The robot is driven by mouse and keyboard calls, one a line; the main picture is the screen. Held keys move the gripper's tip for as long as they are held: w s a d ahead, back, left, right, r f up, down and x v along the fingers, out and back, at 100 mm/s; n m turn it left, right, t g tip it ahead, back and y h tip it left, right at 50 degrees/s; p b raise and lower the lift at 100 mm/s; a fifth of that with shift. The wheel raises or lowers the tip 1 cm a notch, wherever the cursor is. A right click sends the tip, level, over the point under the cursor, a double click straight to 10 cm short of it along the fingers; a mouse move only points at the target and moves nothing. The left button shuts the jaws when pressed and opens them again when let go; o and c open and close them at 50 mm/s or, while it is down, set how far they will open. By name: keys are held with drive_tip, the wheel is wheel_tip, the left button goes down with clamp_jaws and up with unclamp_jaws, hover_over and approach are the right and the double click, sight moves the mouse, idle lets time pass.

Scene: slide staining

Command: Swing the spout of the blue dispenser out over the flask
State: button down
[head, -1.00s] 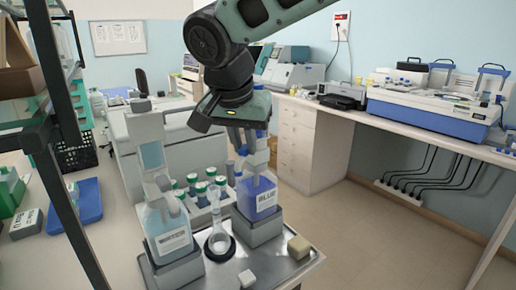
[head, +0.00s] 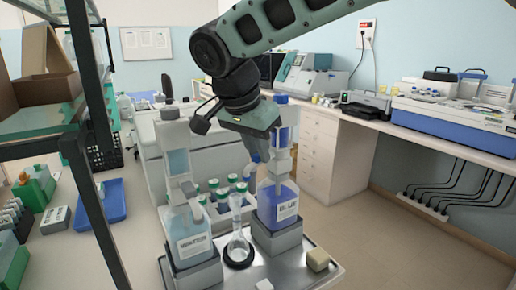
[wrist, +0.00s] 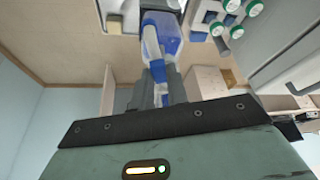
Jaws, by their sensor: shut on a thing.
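The blue dispenser (head: 279,205) is a bottle of blue liquid labelled BLUE, upright in a grey holder on the right of the metal tray. My gripper (wrist: 161,80) is shut on its pale blue spout (wrist: 152,42), near the top of the bottle. The clear flask (head: 237,226) stands in a dark ring between the two dispensers, lower than the spout. My wrist hides part of the dispenser's head. The flask cannot be made out in the wrist view.
A water dispenser (head: 190,232) stands left of the flask. Several green-capped bottles (wrist: 236,31) are behind the flask. A beige block (head: 317,260) lies at the tray's right edge (head: 330,272). A dark shelf post (head: 90,190) rises at the left.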

drive_tip(key=c, duration=1.4)
unclamp_jaws()
drive_tip(key=shift+o, duration=0.2)
drive_tip(key=v, duration=1.7)
drive_tip(key=shift+r, duration=0.25)
